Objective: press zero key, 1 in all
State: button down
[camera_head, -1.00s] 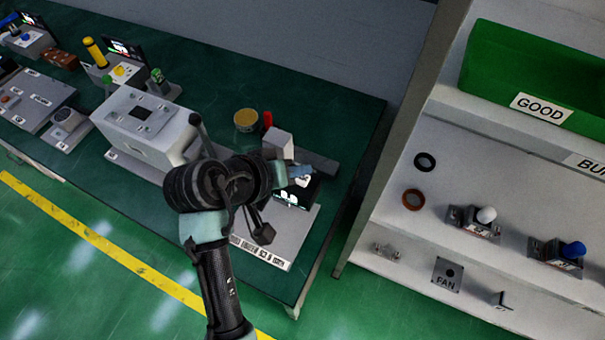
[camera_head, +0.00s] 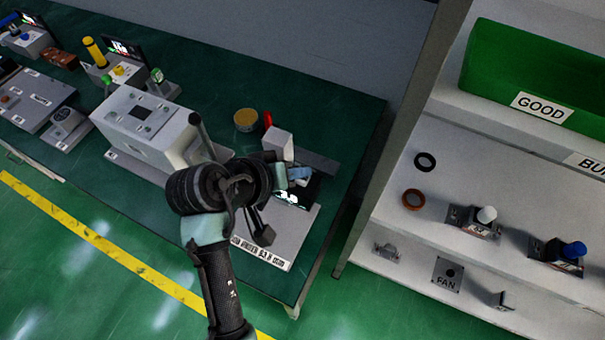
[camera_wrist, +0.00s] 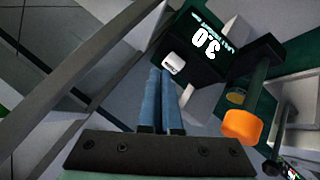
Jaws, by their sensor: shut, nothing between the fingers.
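A small white key (camera_wrist: 173,63) sits beside a black display (camera_wrist: 197,45) reading 3.0 in the wrist view. No marking on the key can be read, so I cannot tell if it is the zero key. My gripper (camera_wrist: 161,72) is shut and empty, with its blue fingertips just short of the key in the picture; I cannot tell whether they touch it. In the head view, my gripper (camera_head: 301,174) is over the upper edge of the display (camera_head: 298,194) and hides the key.
A grey labelled plate (camera_head: 270,248) carries the display on the green table. A white block (camera_head: 278,143), a red piece (camera_head: 267,119) and a yellow-topped round item (camera_head: 246,119) stand behind. An orange-ended knob (camera_wrist: 240,126) is right of my fingers. A white shelf (camera_head: 390,215) stands to the right.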

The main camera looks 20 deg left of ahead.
jog(key=shift+f, duration=0.55)
dwell(0.6)
dwell(0.4)
jog(key=shift+r+p, duration=0.75)
jog(key=shift+r, duration=0.2)
notch_tip(320, 180, up, 5)
jog(key=p, duration=0.5)
dwell(0.5)
